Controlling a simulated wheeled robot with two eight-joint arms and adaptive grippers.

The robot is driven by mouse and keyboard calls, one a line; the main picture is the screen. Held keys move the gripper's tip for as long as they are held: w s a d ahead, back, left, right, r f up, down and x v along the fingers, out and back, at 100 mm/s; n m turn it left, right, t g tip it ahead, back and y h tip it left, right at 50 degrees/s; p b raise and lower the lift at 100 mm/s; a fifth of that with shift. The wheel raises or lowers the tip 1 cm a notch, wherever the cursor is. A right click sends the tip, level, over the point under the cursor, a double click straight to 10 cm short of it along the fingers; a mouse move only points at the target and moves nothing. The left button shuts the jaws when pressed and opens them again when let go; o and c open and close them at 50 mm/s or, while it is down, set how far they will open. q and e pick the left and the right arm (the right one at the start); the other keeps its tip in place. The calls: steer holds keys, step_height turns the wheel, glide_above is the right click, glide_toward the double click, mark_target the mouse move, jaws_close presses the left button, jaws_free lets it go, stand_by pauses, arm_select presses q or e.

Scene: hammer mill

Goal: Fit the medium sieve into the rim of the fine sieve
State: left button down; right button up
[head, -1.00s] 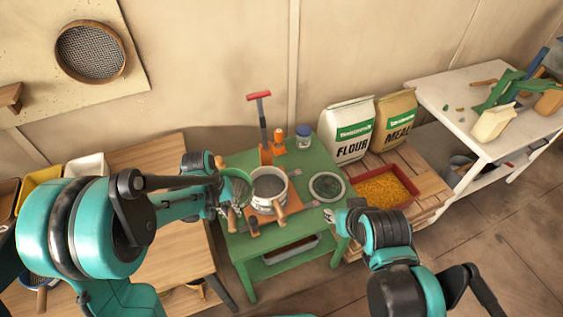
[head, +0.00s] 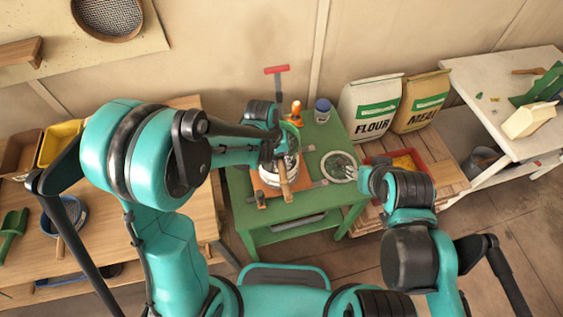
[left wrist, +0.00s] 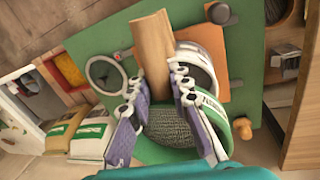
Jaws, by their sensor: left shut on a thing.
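My left gripper (left wrist: 163,88) is shut on the wooden handle (left wrist: 152,45) of the medium sieve, which has a green rim (left wrist: 213,120) with lettering and a grey mesh. In the head view, the green rim (head: 294,132) shows partly behind my left gripper (head: 280,155). The sieve is held tilted over the white fine sieve (head: 268,178), which stands on an orange board on the green table. The fine sieve's white rim also shows in the left wrist view (left wrist: 207,53), partly hidden by the held sieve. My right gripper (head: 366,178) is right of the table; its fingers are unclear.
A round grey-rimmed dish (head: 339,167) lies right of the fine sieve. An orange bottle (head: 296,113), a blue-lidded jar (head: 322,111) and a red-handled tool (head: 278,75) stand behind. Flour (head: 370,112) and meal (head: 418,103) sacks are right, beside a red tray (head: 402,162).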

arm_select(q)
steer(key=shift+f+b, duration=2.4)
steer(key=shift+f, duration=0.45)
steer(key=shift+b, duration=0.35)
steer(key=shift+f+b, duration=0.95)
steer(key=shift+f, duration=0.1)
steer(key=c, duration=1.3)
jaws_free()
steer(key=shift+r, duration=0.15)
step_height(320, 180, up, 12)
steer(key=a, duration=0.2)
steer(key=shift+s+a+f, duration=0.2)
steer(key=shift+s+f, duration=0.05)
